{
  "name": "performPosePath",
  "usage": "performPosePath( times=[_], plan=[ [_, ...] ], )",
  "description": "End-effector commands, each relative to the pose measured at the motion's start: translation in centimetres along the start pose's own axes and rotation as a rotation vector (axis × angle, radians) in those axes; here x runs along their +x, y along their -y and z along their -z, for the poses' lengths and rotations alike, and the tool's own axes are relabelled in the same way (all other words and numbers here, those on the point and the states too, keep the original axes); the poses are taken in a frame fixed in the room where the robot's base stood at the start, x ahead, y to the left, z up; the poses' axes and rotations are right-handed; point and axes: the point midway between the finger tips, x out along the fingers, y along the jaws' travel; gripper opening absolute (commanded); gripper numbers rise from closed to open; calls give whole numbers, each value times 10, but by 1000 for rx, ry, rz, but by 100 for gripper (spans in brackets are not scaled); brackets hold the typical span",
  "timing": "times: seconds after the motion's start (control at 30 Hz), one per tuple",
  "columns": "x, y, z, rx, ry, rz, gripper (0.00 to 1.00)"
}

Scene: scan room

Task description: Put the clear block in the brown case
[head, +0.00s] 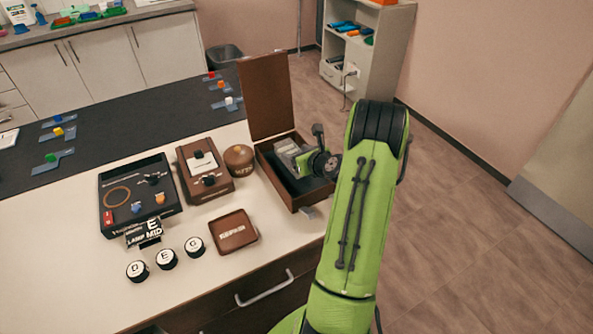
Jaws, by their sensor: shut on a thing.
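The brown case (264,154) stands open at the right end of the white counter top, with its tall lid (267,98) upright at the back and a dark inside. My gripper (291,166) reaches into or just above the case from the right. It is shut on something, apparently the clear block. The block is too small and too hidden by the gripper to make out, and I cannot tell whether it touches the case floor.
Left of the case are a round brown pot (239,159), a brown box (205,171), a black tray (139,193) of small items, and a shallow brown tray (231,231). Several lettered round pieces (167,259) stand in front. A dark mat (110,135) lies behind.

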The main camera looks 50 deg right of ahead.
Motion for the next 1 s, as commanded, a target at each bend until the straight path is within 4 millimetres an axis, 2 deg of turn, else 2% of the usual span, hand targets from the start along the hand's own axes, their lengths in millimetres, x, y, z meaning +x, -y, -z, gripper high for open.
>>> performPosePath(
  times=[0.27,0.43,0.47,0.5,0.63,0.67,0.9,1.0],
  plan=[
    [19,0,38,1,3,-1,1],
    [19,0,38,-2,4,1,0],
    [19,0,39,-2,0,1,65],
    [19,0,39,-1,0,1,71],
    [19,0,39,-1,0,1,91],
    [19,0,39,-1,0,1,93],
    [18,0,38,-1,2,0,93],
    [10,1,38,-1,0,2,93]
  ],
)
